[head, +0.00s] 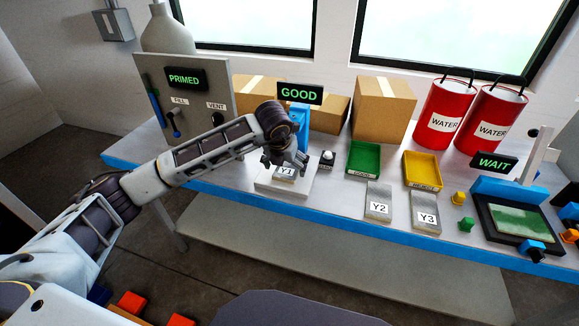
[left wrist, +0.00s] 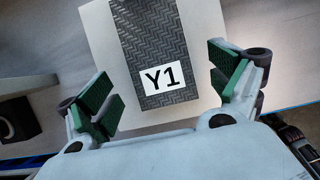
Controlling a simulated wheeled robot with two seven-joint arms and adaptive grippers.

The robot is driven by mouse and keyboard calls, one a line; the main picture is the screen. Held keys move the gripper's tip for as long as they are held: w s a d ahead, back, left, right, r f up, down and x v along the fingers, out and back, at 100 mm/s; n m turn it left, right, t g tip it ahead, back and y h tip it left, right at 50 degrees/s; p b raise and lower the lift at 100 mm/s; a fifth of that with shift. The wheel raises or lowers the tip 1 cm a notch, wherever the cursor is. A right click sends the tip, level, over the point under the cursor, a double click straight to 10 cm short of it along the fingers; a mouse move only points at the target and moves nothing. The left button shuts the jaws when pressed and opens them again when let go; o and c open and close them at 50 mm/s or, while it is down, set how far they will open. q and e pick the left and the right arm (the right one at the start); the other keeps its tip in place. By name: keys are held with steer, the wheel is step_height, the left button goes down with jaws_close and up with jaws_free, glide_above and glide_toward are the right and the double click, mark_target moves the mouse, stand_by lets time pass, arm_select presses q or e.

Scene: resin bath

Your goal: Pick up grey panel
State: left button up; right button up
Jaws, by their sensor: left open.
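The grey panel marked Y1 (head: 287,172) lies on a white square plate (head: 297,190) below the GOOD sign. In the left wrist view the Y1 panel (left wrist: 150,45) shows a dark woven pattern and a white label. My left gripper (head: 280,160) is over the plate at the panel. Its green-padded fingers (left wrist: 160,95) are spread apart, one on each side of the panel's near end, and no contact shows. Two more grey panels, Y2 (head: 378,202) and Y3 (head: 426,212), lie near the table's front edge. My right gripper is not in view.
A green tray (head: 364,159) and a yellow tray (head: 422,169) stand right of the plate. A small button box (head: 327,158) sits beside it. Boxes, two red WATER drums (head: 444,112) and a WAIT station (head: 513,195) stand farther back or right. A PRIMED board (head: 184,98) stands left.

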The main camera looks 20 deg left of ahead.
arm_select(q)
steer(key=shift+x, duration=0.8)
steer(key=c, duration=1.2)
steer(key=shift+r, duration=0.15)
steer(key=shift+c, duration=0.2)
steer(key=shift+r, duration=1.7)
steer(key=s+b, duration=0.1)
steer(key=s, duration=1.7)
steer(key=shift+a, duration=0.35)
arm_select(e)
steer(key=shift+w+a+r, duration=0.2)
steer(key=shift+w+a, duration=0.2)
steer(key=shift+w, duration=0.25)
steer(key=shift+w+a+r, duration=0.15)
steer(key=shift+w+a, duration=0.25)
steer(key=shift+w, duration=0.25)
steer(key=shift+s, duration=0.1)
